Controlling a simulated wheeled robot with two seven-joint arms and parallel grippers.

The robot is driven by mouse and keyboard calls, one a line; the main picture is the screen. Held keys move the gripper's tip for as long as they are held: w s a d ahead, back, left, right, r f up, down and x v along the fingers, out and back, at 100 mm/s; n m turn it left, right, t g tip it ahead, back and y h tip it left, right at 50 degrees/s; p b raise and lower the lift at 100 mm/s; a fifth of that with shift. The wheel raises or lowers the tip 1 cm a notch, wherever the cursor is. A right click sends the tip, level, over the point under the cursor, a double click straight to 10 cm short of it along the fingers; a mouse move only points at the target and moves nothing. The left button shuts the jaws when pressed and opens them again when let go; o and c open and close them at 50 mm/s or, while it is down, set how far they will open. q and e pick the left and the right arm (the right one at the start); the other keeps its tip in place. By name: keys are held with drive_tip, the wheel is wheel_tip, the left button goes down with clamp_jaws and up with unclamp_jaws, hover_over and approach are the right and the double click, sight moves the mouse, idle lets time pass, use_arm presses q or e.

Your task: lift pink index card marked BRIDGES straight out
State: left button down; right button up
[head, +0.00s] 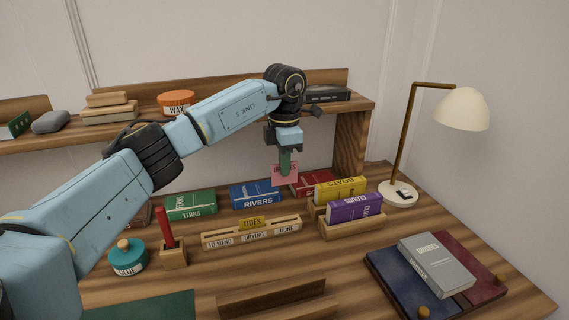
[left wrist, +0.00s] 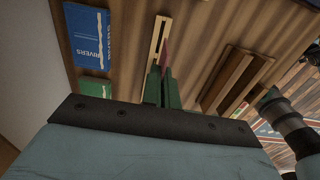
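The pink card (head: 285,178) hangs below my left gripper (head: 286,163) in the head view, its lettering partly covered by the green fingers. The gripper is shut on its upper part. The card looks upright and clear above the desk. In the left wrist view the pink card (left wrist: 166,48) shows as a thin edge beyond the fingers (left wrist: 161,88). The wooden rack (head: 270,236), labelled TO MEND, DRYING and DONE, stands below and in front of the card. My right gripper is not in view.
Behind the rack lie a blue RIVERS book (head: 256,196) and a green FERNS book (head: 190,205). To the right stand yellow BOATS (head: 340,188) and purple CLOUDS (head: 354,207) books in a holder. A glue pot (head: 128,258) and an empty wooden trough (head: 275,298) are nearer.

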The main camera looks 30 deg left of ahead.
use_arm(q)
drive_tip(key=shift+s+a+r+p, duration=0.15)
drive_tip(key=shift+a+r+p, duration=0.05)
drive_tip(key=shift+r+p, duration=0.75)
idle(0.6)
